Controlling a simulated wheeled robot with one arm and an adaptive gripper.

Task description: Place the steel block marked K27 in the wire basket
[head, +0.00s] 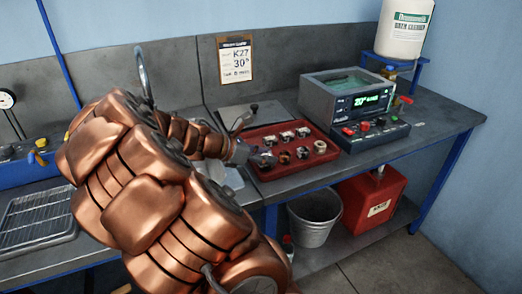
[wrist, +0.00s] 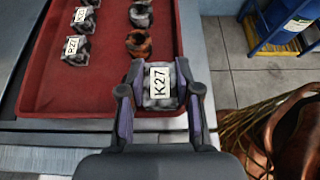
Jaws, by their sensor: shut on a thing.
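The steel block marked K27 (wrist: 160,84) sits between the two fingers of my gripper (wrist: 160,100) in the wrist view, its label facing the camera. My gripper is shut on it, over the near part of the red tray (wrist: 98,82). I cannot tell whether the block is clear of the tray floor. In the head view my gripper (head: 250,157) reaches the left side of the red tray (head: 300,171), and the held block is hard to make out.
Other labelled blocks, including R27 (wrist: 75,48), stand in the tray. A grey bath with a green display (head: 350,98) stands right of the tray. A notice reading K27 and 30° (head: 236,62) hangs behind. A bucket (head: 315,215) and red can (head: 372,200) stand below.

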